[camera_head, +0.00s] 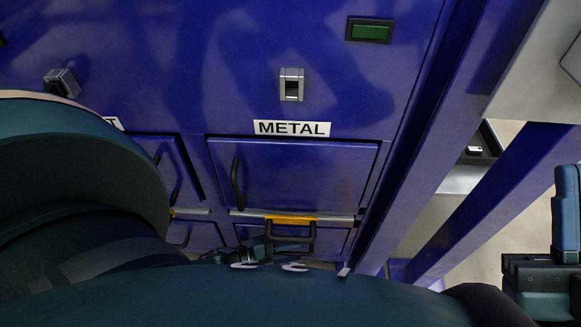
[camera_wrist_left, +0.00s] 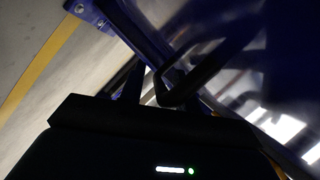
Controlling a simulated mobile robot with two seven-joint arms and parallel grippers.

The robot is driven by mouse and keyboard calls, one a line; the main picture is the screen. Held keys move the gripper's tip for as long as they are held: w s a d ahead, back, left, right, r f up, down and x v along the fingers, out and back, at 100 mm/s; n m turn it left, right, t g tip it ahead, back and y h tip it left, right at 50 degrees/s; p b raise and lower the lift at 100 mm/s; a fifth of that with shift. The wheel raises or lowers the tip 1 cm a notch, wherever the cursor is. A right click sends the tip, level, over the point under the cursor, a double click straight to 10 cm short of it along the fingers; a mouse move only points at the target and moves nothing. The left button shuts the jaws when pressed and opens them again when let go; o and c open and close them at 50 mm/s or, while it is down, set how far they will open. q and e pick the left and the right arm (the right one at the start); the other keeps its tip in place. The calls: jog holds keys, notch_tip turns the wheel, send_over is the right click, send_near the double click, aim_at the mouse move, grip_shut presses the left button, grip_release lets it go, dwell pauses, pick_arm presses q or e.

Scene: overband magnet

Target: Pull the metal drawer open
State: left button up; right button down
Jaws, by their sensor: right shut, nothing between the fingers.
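A blue door (camera_head: 300,175) under a METAL label (camera_head: 292,128) has a dark upright handle (camera_head: 237,185) at its left. Below it is a low blue drawer front (camera_head: 328,240) with a dark handle, topped by a yellow strip (camera_head: 290,219). My left gripper (camera_head: 275,248) is at this lower handle, mostly hidden behind my arm. In the left wrist view, a bent black handle bar (camera_wrist_left: 205,75) lies at the dark fingers of my left gripper (camera_wrist_left: 155,82). It is too dark to tell whether they are closed on it.
A grey latch (camera_head: 291,84) and a green panel (camera_head: 369,30) are on the blue wall above. Another door (camera_head: 165,165) is at the left, partly hidden by my arm. A slanted blue beam (camera_head: 490,195) stands to the right, with pale floor (camera_head: 430,225) beside it.

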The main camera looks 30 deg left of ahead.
pick_arm(q)
grip_shut()
dwell(0.3)
jog(key=shift+s, duration=0.15)
